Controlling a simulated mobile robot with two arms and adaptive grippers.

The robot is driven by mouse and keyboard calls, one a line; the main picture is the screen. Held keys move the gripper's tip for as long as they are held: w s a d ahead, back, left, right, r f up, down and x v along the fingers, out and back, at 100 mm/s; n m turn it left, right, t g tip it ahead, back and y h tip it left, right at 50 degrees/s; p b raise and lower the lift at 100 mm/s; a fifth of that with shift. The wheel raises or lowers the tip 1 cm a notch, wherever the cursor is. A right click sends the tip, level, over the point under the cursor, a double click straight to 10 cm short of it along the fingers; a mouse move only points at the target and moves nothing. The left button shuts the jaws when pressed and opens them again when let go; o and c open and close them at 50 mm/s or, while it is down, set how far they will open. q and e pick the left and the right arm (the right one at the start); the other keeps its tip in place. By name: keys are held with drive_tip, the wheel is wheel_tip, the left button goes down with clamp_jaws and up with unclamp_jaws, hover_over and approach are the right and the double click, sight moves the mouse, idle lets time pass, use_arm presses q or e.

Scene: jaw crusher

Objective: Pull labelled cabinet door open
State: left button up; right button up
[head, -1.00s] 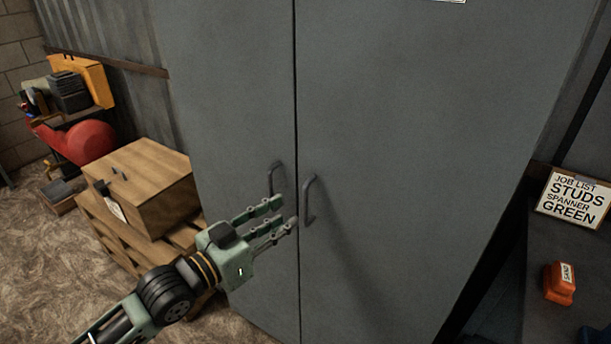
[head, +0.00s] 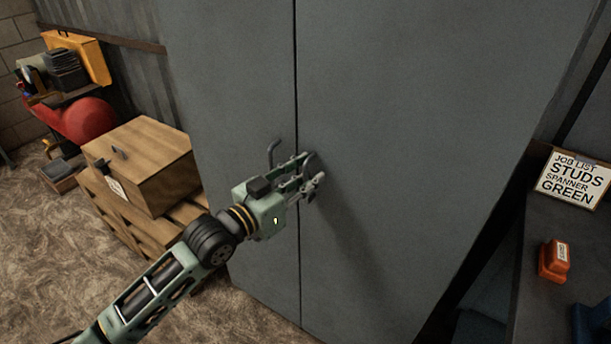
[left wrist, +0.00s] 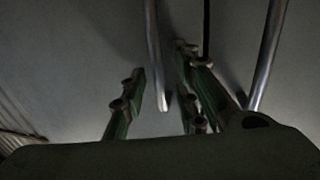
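The grey cabinet has a left door (head: 225,90) and a right door (head: 430,120), both shut with a dark seam between them. No label shows on either now. The left door's handle (head: 272,152) is partly hidden by my gripper. Another bar (left wrist: 268,55) stands to the right. My right gripper is out of view.
A wooden box (head: 140,165) sits on a pallet (head: 125,215) left of the cabinet. A red machine (head: 85,118) stands behind it. At right, a dark bench (head: 535,290) holds an orange block (head: 554,261) and a job list sign (head: 573,180). The floor before the cabinet is bare.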

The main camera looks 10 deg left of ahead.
use_arm(q)
clamp_jaws()
drive_tip(key=shift+f, duration=0.1)
idle(0.4)
